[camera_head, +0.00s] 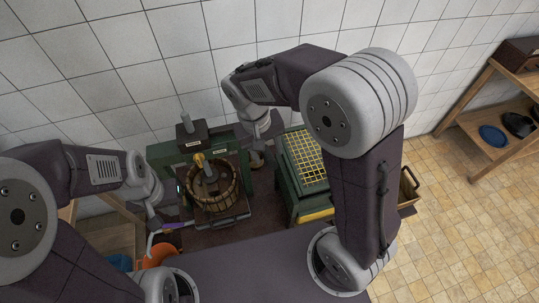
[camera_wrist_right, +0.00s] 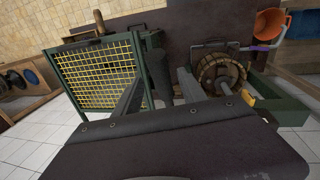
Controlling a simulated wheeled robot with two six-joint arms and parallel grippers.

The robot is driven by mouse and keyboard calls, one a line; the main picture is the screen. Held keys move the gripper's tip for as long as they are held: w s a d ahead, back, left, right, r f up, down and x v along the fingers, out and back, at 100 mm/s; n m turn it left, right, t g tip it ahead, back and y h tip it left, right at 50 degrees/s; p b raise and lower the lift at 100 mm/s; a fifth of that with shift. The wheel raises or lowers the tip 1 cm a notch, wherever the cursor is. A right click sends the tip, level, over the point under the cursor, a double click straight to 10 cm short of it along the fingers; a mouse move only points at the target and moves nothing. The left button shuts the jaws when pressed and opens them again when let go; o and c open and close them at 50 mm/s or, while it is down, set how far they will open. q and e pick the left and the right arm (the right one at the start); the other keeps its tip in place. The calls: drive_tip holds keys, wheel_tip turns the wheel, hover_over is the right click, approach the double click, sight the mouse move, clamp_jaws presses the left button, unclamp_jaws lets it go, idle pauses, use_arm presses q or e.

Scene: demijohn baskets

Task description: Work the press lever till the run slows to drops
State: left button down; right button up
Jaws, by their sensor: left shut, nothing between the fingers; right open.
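The press has a round wooden slatted basket (camera_head: 226,200) in a green frame, with a grey screw rising through its middle. It also shows in the right wrist view (camera_wrist_right: 207,72). A dark head block (camera_head: 192,137) with a short grey rod stands behind the basket, and a yellow part sits over it; I cannot tell which piece is the lever. My left gripper (camera_head: 154,222) is shut and empty at the left of the press, near a purple spout (camera_head: 175,226). My right gripper (camera_head: 258,157) is open and empty behind and right of the basket. Any run of liquid is too small to see.
A green box with a yellow mesh top (camera_head: 304,158) stands right of the press. A wooden shelf (camera_head: 470,120) with dishes is at far right. Tiled floor is clear between the box and shelf.

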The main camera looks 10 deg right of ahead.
sight(268, 155)
wheel_tip(268, 155, down, 2)
drive_tip(key=shift+s+f, duration=0.1)
drive_tip(key=shift+f, duration=0.5)
drive_tip(key=shift+d+f, duration=0.2)
drive_tip(key=shift+d, duration=0.15)
drive_tip(key=shift+a, duration=0.15)
drive_tip(key=c, duration=0.9)
clamp_jaws()
drive_tip(key=shift+w+r, duration=0.1)
drive_tip(key=shift+w, duration=0.1)
